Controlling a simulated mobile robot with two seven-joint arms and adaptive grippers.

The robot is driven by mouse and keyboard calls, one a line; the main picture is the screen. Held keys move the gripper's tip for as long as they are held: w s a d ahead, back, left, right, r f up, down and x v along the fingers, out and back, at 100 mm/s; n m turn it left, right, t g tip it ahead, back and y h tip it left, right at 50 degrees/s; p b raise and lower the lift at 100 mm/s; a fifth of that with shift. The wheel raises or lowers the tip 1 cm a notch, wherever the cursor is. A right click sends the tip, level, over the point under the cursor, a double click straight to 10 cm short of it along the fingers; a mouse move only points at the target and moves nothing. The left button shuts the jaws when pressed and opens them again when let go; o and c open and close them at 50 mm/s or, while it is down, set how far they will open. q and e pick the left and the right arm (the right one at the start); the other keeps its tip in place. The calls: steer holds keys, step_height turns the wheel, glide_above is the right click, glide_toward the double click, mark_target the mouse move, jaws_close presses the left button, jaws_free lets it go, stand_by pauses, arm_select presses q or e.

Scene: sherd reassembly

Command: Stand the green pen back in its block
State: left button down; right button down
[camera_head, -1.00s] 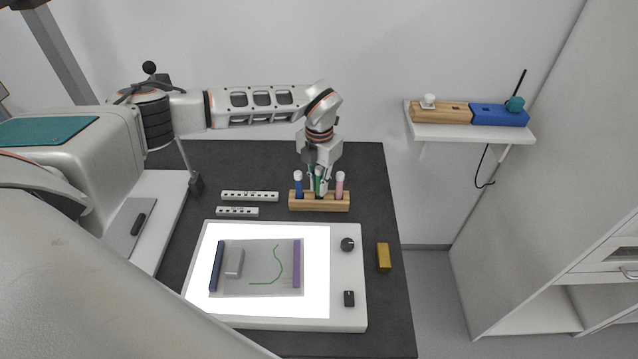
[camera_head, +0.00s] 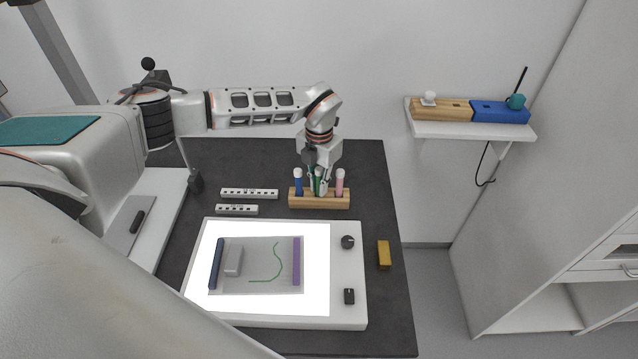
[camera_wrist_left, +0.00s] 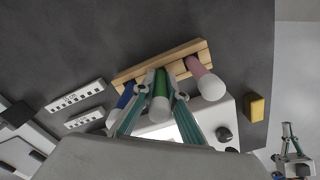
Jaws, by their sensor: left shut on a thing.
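The green pen (camera_head: 318,182) stands upright at the middle place of the wooden block (camera_head: 320,203), between a blue pen (camera_head: 298,184) and a pink pen (camera_head: 340,184). My left gripper (camera_head: 318,186) is shut on the green pen from above. In the left wrist view the fingers (camera_wrist_left: 158,100) flank the green pen (camera_wrist_left: 160,88), and the block (camera_wrist_left: 165,66) runs behind it. The fingers hide part of the pen, and I cannot tell how deep it sits in the block.
A lit light panel (camera_head: 320,260) bears a sheet with a green curve and a grey block (camera_head: 233,260). Two pale slotted strips (camera_head: 249,194) lie left of the pen block. A yellow block (camera_head: 384,254) lies near the table's right edge. A wall shelf (camera_head: 475,131) is at right.

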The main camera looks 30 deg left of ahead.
mark_target(319, 168)
arm_select(q)
steer(key=shift+f, duration=0.15)
steer(key=c, duration=1.4)
jaws_free()
steer(key=shift+r+p, duration=1.95)
steer(key=shift+r, duration=1.55)
steer(key=shift+r, duration=0.1)
